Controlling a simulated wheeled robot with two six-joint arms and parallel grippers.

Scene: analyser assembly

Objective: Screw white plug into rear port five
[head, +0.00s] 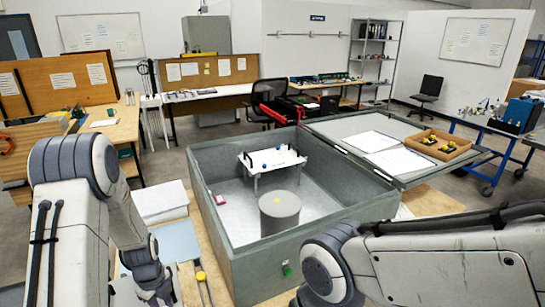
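An open grey box (207,188) with tall walls stands on the wooden table in front of me. Inside it, a white plate (262,162) on thin legs stands at the back, with small blue and dark parts on top. A grey cylinder (280,212) with a yellow mark on top stands nearer to me. I cannot make out a white plug or any numbered ports. My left arm reaches down left of the box and my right arm lies across the lower right.
A small red and white item (219,199) lies on the box floor at left. The lid (440,179) at right bears papers and a brown tray (463,147) with yellow and black parts. White papers (160,199) and tools lie left of the box.

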